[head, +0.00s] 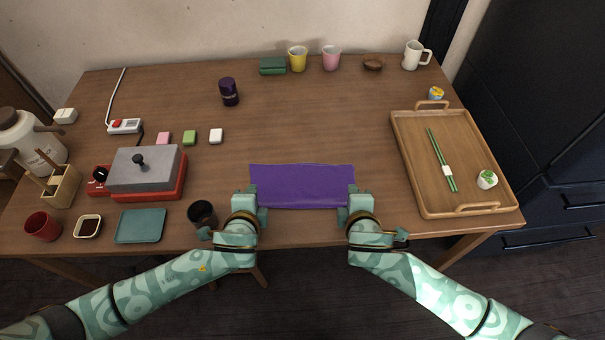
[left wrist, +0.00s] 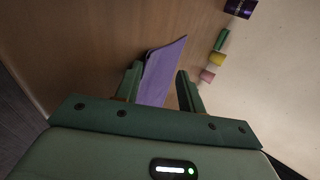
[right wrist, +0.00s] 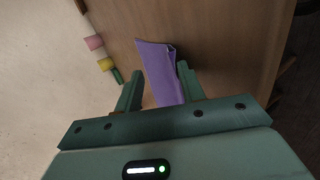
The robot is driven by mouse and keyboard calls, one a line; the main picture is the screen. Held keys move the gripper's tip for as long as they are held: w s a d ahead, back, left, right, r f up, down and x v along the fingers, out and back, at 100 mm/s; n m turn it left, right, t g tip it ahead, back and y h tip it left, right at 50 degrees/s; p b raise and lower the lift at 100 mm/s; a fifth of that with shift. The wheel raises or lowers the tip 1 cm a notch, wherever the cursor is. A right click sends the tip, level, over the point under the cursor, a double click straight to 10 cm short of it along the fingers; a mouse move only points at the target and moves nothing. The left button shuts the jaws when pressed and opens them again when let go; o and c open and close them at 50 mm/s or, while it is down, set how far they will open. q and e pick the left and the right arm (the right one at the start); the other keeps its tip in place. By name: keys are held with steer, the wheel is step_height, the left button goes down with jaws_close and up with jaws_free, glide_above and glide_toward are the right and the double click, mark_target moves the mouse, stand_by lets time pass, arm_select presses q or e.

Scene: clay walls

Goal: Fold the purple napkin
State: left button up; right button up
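The purple napkin (head: 302,186) lies as a wide rectangle near the table's front edge. Its right end shows a fold or layered edge in the right wrist view (right wrist: 158,70). My left gripper (head: 250,192) is at the napkin's left front corner; in the left wrist view its two fingers stand apart with the napkin (left wrist: 160,72) between them. My right gripper (head: 353,192) is at the right front corner, its fingers also apart with the napkin between them; one finger looks close to or touching the cloth. The fingertips partly hide the napkin's front corners.
A dark cup (head: 202,214) stands just left of my left gripper. A wooden tray (head: 416,178) with green chopsticks (head: 440,160) is to the right. A grey-and-red press (head: 145,172) and a teal plate (head: 140,226) are to the left.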

arm_select(q)
steer(key=shift+s+r, duration=0.15)
steer(key=shift+r, duration=0.25)
arm_select(e)
steer(key=shift+s+r, duration=0.15)
steer(key=shift+r, duration=0.2)
arm_select(q)
steer(key=s+r, duration=0.5)
steer(key=r, duration=0.3)
steer(key=shift+s, duration=0.35)
arm_select(e)
steer(key=s+r, duration=0.5)
steer(key=r, duration=0.3)
steer(key=shift+s, duration=0.3)
